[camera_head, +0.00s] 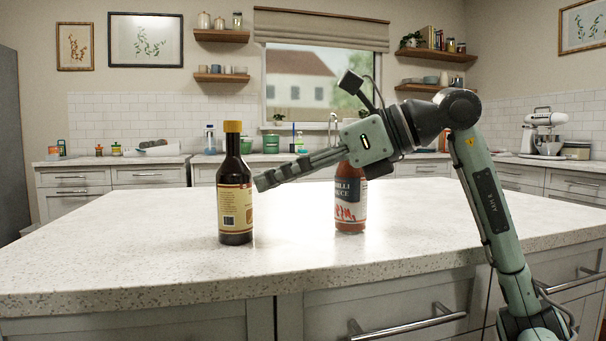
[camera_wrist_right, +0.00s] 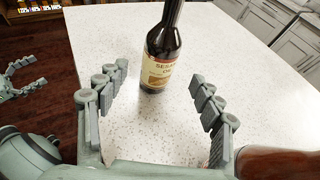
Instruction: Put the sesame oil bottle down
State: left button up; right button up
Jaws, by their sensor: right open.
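The sesame oil bottle (camera_head: 235,195), dark with a yellow cap and a tan label, stands upright on the pale speckled countertop (camera_head: 130,255). My right gripper (camera_head: 264,181) is just to the right of the bottle, its fingers pointing at it. In the right wrist view my right gripper (camera_wrist_right: 159,75) is open and empty, with its fingers spread wide. The bottle (camera_wrist_right: 162,52) stands at and just beyond the fingertips, between their lines, with its cap cut off by the frame. My left gripper (camera_wrist_right: 22,76) shows at the left edge of that view, over the floor, fingers apart.
A red chilli sauce bottle (camera_head: 350,208) stands on the counter to the right, partly behind my right gripper. The counter is clear to the left and in front of the sesame oil bottle. Cabinets with handles (camera_head: 408,326) lie below the near edge.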

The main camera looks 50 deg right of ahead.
pick_arm(q)
jog(key=shift+s+d+r+t+h, duration=0.15)
jog(key=shift+r+t, duration=0.05)
jog(key=shift+r, duration=0.25)
jog(key=shift+s+d+r+t+h, duration=0.1)
jog(key=shift+d+r+t+h, duration=0.1)
jog(key=shift+r, duration=0.2)
pick_arm(e)
jog(key=shift+v, duration=1.65)
pick_arm(q)
jog(key=shift+a, duration=0.1)
pick_arm(e)
jog(key=shift+w, duration=0.1)
